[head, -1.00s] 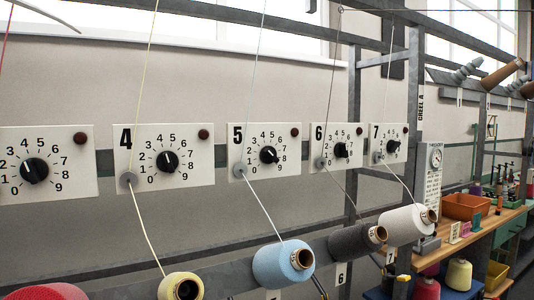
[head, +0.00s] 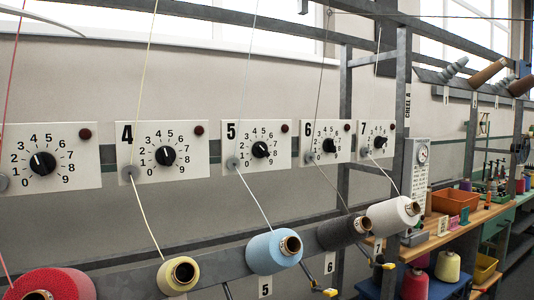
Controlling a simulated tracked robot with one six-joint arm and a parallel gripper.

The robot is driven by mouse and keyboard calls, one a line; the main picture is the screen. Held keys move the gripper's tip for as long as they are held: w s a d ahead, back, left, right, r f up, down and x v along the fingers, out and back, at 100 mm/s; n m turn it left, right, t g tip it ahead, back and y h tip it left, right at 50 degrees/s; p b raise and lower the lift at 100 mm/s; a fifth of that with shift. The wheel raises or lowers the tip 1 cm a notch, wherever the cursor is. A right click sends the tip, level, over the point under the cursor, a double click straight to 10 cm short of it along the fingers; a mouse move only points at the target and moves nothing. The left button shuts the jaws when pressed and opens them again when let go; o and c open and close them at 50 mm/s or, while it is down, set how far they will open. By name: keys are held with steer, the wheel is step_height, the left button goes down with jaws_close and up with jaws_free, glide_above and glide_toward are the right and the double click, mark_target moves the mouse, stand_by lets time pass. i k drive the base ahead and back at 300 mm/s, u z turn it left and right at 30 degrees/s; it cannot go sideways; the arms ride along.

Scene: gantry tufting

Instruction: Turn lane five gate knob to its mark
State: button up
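The lane five panel (head: 282,158) is a white plate marked 5 on the grey rail, left of the middle of the head view. Its black gate knob (head: 260,149) sits in a ring of numbers from 0 to 9. The white pointer line appears turned toward the lower right, but it is too small to read its number. No separate mark can be made out. A dark red button (head: 284,128) is at the panel's upper right. A pale thread passes through the grey disc (head: 233,164) at its lower left. My gripper is not in view.
Similar panels for lane four (head: 197,165), six (head: 341,128) and seven (head: 387,132) flank it. Yarn cones, including a blue one (head: 268,255), stick out below on a rail, with taut threads rising past the panels. A wooden bench (head: 440,238) stands at right.

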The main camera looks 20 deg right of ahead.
mark_target(259, 149)
steer(key=u, duration=0.3)
steer(key=k, duration=0.7)
steer(key=u, duration=0.55)
steer(key=k, duration=0.5)
steer(key=u, duration=0.45)
steer(key=i, duration=1)
steer(key=z, duration=0.45)
steer(key=i, duration=0.75)
steer(key=z, duration=0.45)
